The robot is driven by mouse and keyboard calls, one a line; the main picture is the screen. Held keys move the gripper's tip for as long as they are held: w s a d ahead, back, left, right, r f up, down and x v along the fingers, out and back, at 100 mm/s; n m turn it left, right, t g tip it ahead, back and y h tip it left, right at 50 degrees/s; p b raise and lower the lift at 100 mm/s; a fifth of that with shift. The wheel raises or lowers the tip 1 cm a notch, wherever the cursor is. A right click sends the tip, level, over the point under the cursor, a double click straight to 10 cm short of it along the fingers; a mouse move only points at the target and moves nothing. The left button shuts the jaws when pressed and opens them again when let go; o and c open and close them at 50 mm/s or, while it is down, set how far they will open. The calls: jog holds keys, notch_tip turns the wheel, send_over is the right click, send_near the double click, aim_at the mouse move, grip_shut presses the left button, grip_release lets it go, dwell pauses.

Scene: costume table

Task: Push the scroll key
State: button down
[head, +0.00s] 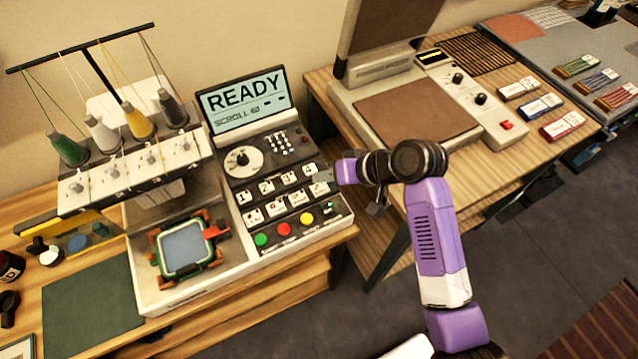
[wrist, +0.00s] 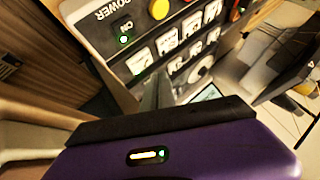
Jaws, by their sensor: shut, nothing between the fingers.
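The control panel (head: 270,160) of the embroidery machine has two rows of white keys. The upper row reads 1, 2, 3 and 4 (head: 309,170). The lower row (head: 275,208) has small marks that I cannot read, so I cannot tell which is the scroll key. The screen (head: 243,100) above shows READY and a line starting with SCROLL. My gripper (head: 320,177) is shut and empty at the right end of the key rows. In the wrist view its fingertips (wrist: 160,90) point at the keys (wrist: 168,42). I cannot tell whether they touch a key.
Green, red and yellow round buttons (head: 283,229) sit below the keys, beside a POWER switch with a green light (wrist: 124,39). A dial (head: 243,161) is above. A hoop (head: 187,249) lies left. A heat press (head: 415,110) stands on the table at right.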

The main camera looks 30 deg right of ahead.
aim_at(324, 190)
notch_tip(324, 190, up, 5)
jog(key=p, duration=0.3)
jog(key=shift+p, duration=0.35)
jog(key=w+d+r+m+t+h, duration=0.1)
jog(key=w+d+r+t+h, duration=0.1)
jog(key=w+d+r+t, duration=0.2)
jog(key=s+d+m+t+h+b, duration=0.2)
jog(key=s+t+h, duration=0.15)
jog(key=s, duration=0.25)
jog(key=s+a+n+b, duration=0.2)
jog(key=s+a, duration=0.1)
jog(key=s, duration=1.3)
jog(key=s+a+f+n+b, duration=0.1)
jog(key=s+a+n+b, duration=0.1)
jog(key=s, duration=1.3)
jog(key=shift+s+a+n+b, duration=0.4)
jog(key=shift+a+b, duration=0.35)
jog(key=shift+a, duration=0.05)
